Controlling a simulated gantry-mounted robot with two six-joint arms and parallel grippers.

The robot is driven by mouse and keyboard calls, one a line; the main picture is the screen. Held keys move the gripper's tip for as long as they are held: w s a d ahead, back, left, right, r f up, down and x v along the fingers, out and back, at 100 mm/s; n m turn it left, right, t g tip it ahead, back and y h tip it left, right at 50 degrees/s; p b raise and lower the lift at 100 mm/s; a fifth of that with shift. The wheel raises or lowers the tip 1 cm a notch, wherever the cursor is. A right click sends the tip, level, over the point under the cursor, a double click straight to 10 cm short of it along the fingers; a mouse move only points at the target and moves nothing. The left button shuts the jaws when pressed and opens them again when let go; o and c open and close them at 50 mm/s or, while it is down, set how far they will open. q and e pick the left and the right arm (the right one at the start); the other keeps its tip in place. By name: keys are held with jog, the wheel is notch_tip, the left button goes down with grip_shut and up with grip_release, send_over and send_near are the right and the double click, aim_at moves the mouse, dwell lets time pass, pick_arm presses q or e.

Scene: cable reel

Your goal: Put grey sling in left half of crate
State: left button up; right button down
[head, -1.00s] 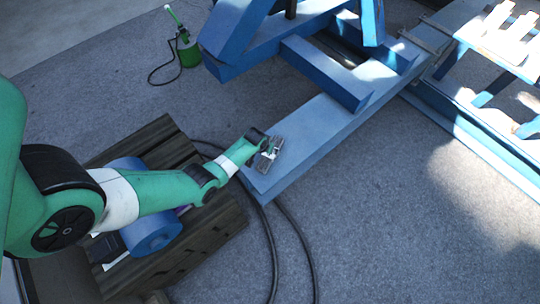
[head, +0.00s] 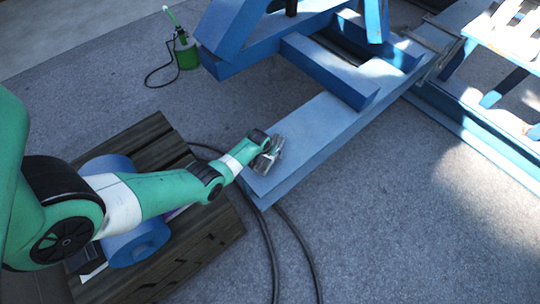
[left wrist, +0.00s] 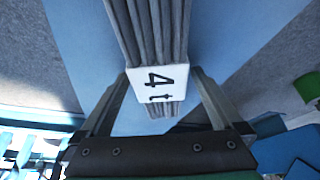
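The grey sling (left wrist: 155,25) is a ribbed bundle with a white label (left wrist: 158,84) marked 4 and t. It lies on the near end of the blue steel beam (head: 325,130). In the left wrist view the fingers (left wrist: 160,78) stand apart on either side of the sling, close to the label's edges. I cannot tell whether they touch it. My right gripper is not in view.
Black cables (head: 267,240) run on the floor beside the beam.

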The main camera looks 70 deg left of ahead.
pick_arm(q)
grip_shut()
dwell(0.3)
jog(key=shift+r+p, duration=0.4)
jog(key=shift+r, duration=0.05)
jog(key=r+p, duration=0.3)
jog(key=r, duration=0.1)
jog(key=shift+s+d+p, duration=0.15)
jog(key=shift+d+p, duration=0.1)
jog(key=shift+p, duration=0.15)
jog(key=d+r+p, duration=0.1)
jog(key=p, duration=0.1)
jog(key=s+d+r+p, duration=0.1)
jog(key=r+p, duration=0.1)
jog(key=s+d+r+p, duration=0.1)
jog(key=r+p, duration=0.1)
jog(key=p, duration=0.1)
jog(key=shift+s, duration=0.25)
jog(key=s+d+r+p, duration=0.3)
jog(key=s+d+p, duration=0.3)
jog(key=d, duration=0.1)
jog(key=shift+d, duration=0.25)
